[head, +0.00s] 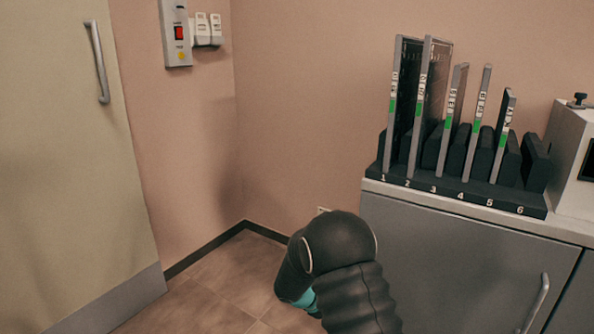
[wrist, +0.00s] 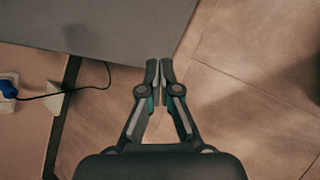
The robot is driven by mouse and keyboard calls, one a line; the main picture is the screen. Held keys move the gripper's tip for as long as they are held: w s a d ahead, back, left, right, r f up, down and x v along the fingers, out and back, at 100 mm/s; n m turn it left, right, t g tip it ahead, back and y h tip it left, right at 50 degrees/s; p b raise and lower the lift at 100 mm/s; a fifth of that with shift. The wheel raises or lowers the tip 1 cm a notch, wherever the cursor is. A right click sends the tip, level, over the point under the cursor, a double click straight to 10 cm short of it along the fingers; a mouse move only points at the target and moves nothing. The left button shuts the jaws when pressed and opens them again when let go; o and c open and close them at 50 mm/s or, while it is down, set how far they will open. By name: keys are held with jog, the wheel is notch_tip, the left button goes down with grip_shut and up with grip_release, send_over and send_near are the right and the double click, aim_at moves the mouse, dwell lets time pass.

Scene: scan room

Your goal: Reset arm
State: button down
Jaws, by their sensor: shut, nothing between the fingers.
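My gripper (wrist: 159,66) is in the wrist view with its fingertips together and nothing between them. It points down at the tiled floor beside the grey cabinet side. In the head view my arm is folded at the lower middle, in front of the cabinet's left end. The gripper itself is hidden there behind the arm.
A grey cabinet (head: 455,262) stands at the right, bearing a numbered rack (head: 452,190) with several upright panels and a white device (head: 573,160). A door (head: 70,150) is at the left. A plug (wrist: 8,88) with a black cable sits in a wall socket. Floor (head: 225,280) between is clear.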

jog(key=s+d+r+m+t+y+p, duration=0.1)
jog(key=s+r+m+y, duration=0.3)
jog(key=s+r, duration=1.2)
jog(key=s+d+r+m+t+y+p, duration=0.1)
jog(key=s+r+m+y, duration=0.3)
jog(key=s+r+m, duration=0.7)
jog(key=s+r+t+p, duration=0.1)
jog(key=s+r, duration=0.5)
jog(key=s, duration=0.1)
jog(key=shift+s+d+r+y+p, duration=0.25)
jog(key=shift+d+r+y+p, duration=0.05)
jog(key=shift+d+p, duration=0.1)
